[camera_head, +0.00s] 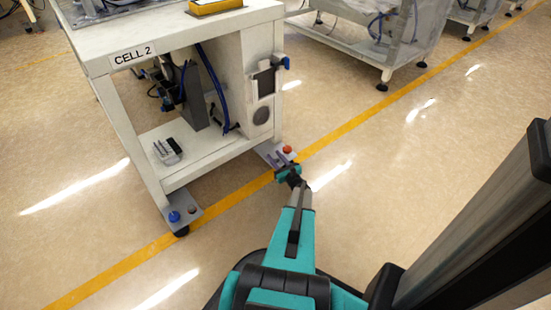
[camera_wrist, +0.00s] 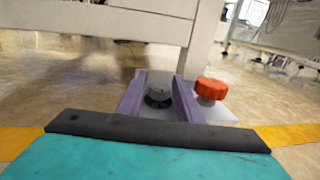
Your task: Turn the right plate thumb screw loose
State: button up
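The right plate (camera_head: 266,148) is a grey foot plate at the table's right front leg. It also shows in the wrist view (camera_wrist: 225,111). An orange-red ribbed knob (camera_head: 287,149) stands on its right side; it shows in the wrist view (camera_wrist: 210,88) just outside my right finger. A grey round knob with a dark base (camera_wrist: 158,92) sits between my fingers in the wrist view. My gripper (camera_head: 278,158) is low at the plate, its two fingers apart on either side of the grey knob. I cannot tell whether they touch it.
The white CELL 2 table (camera_head: 90,48) stands above the plate, its leg (camera_wrist: 196,42) just behind the fingers. The left plate (camera_head: 184,222) carries a blue knob (camera_head: 174,216) and a brownish one. A yellow floor line (camera_head: 340,130) passes here. Floor right of it is clear.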

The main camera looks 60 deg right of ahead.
jog(key=c, duration=0.7)
jog(key=shift+o, duration=0.2)
jog(key=shift+d+n+t+y+p, duration=0.1)
jog(key=shift+n+t+y+p, duration=0.3)
jog(key=shift+n+y+p, duration=0.3)
jog(key=shift+n+t+y+p, duration=0.3)
jog(key=shift+y+p, duration=0.25)
jog(key=shift+y, duration=0.15)
jog(key=shift+f+n+y, duration=0.1)
jog(key=shift+n+y, duration=0.6)
jog(key=shift+y, duration=0.4)
jog(key=shift+n+t+y+b, duration=0.4)
jog(key=shift+n+y+b, duration=0.15)
jog(key=shift+y, duration=0.25)
jog(key=n+y+b, duration=0.1)
jog(key=y+b, duration=0.1)
jog(key=b, duration=0.1)
jog(key=shift+f+n+b, duration=0.15)
jog(key=shift+n+b, duration=0.1)
jog(key=shift+b, duration=0.1)
jog(key=shift+n+y+b, duration=0.4)
jog(key=shift+y+b, duration=0.4)
jog(key=shift+b, duration=0.35)
jog(key=shift+r+n+y+b, duration=0.2)
jog(key=shift+n+y+b, duration=0.2)
jog(key=shift+y+b, duration=0.4)
